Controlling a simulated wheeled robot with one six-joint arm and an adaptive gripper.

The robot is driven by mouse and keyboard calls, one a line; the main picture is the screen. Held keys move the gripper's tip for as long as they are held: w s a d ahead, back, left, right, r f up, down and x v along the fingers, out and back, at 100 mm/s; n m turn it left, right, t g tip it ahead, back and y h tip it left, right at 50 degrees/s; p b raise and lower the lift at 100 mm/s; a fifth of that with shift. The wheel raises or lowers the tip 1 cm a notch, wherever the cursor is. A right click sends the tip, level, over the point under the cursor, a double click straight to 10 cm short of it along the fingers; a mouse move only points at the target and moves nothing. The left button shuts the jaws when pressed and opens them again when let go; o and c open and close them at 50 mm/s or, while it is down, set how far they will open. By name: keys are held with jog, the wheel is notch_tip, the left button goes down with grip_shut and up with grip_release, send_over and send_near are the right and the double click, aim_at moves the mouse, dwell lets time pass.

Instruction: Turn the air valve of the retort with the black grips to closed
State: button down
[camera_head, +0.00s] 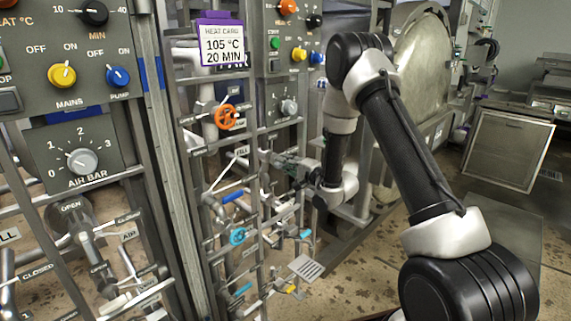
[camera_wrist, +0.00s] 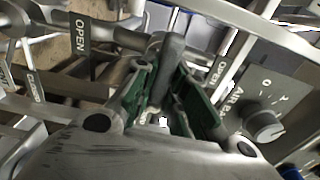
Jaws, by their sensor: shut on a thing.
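My gripper (camera_head: 276,160) reaches left into the pipework of the middle frame in the head view. In the wrist view, its two green-padded fingers (camera_wrist: 168,98) are shut around a dark grey rounded valve handle (camera_wrist: 170,52). An OPEN label (camera_wrist: 82,35) is left of the handle, and another OPEN label (camera_wrist: 216,73) is to its right. The AIR BAR dial (camera_wrist: 264,122) is at the right. In the head view the held handle is too small and too covered to make out, and its grip colour is unclear.
An orange handwheel (camera_head: 226,117) sits above left of my gripper, and a light blue handwheel (camera_head: 238,236) below left. A blue lever grip (camera_head: 232,196) is near. Rails and pipes crowd the gripper. A round metal door (camera_head: 422,65) stands behind my arm.

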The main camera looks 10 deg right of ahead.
dwell(0.3)
jog(key=c, duration=1.4)
grip_release()
jog(key=shift+c, duration=0.2)
jog(key=v, duration=1.2)
